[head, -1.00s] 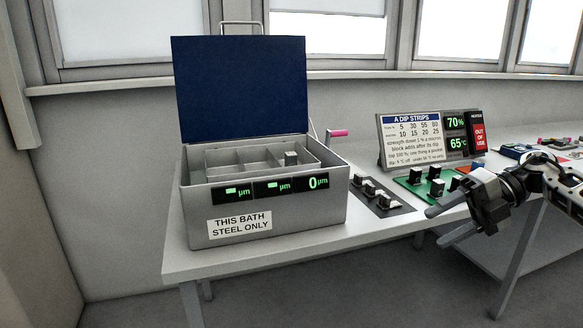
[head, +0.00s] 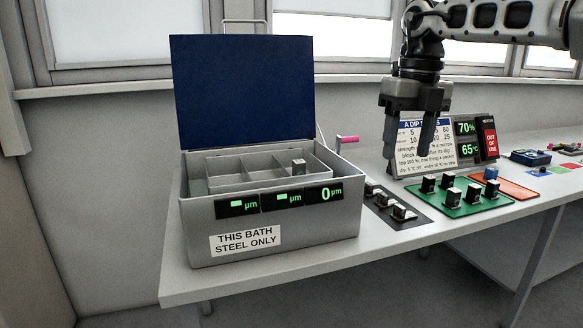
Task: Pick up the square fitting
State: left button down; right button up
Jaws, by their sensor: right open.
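A small grey, square-looking fitting (head: 299,167) stands in the right compartment of the divided tray inside the open steel bath (head: 220,253). Several dark-and-silver fittings stand on a green mat (head: 461,209) and a few more on a dark mat (head: 386,214). I cannot tell for certain which one the task calls the square fitting. My right gripper (head: 408,152) points down with its fingers apart and empty. It hangs in front of the dip strips sign, above and behind the mats. My left gripper is not in view.
The bath's blue lid (head: 243,90) stands open, with a pink-ended handle (head: 348,139) at its right. The dip strips sign (head: 430,165) is partly hidden by my gripper. An orange mat (head: 504,190) with a blue piece (head: 491,173) lies farther right. The table front is clear.

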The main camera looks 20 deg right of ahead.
aim_at(299, 166)
jog(key=i, duration=1.25)
